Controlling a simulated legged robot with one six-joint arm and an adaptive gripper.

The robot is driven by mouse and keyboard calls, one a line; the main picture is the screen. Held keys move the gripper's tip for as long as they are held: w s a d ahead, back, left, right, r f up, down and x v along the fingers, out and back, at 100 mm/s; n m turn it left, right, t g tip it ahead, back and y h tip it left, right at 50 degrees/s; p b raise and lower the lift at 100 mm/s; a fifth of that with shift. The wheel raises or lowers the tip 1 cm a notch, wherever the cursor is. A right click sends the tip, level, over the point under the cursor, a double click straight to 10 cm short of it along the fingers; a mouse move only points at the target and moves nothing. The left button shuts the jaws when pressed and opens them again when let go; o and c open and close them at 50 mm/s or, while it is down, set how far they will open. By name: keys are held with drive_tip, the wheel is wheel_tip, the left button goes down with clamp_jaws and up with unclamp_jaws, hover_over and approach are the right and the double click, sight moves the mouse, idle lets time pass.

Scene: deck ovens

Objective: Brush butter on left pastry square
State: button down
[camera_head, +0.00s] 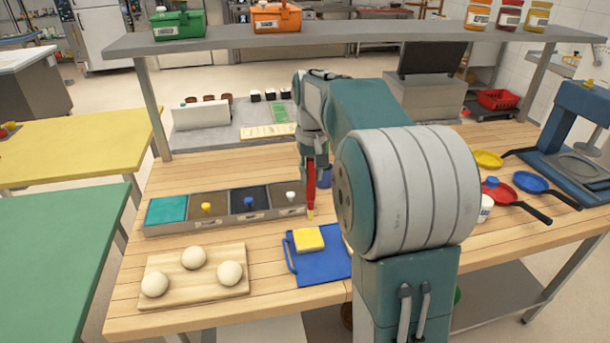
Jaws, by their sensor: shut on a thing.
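The left pastry square (308,239) is yellow and lies flat on the blue tray (318,268). A second yellow piece shows only as a sliver at the tray's right, mostly hidden behind my arm. My gripper (311,158) points down above the table, behind the tray. It is shut on a red-handled brush (311,186). The brush hangs roughly upright, with its pale tip low, just behind and apart from the left pastry square. Whether the tip touches anything is hard to tell.
A row of lidded bins (226,213) stands left of the brush. A wooden board (195,276) with 3 dough balls lies at front left. Red, blue and yellow pans (530,183) and a white cup (485,208) stand at right. A grey shelf (350,31) spans overhead.

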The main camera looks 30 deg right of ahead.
drive_tip(key=d, duration=0.8)
drive_tip(key=shift+d, duration=0.25)
idle(0.4)
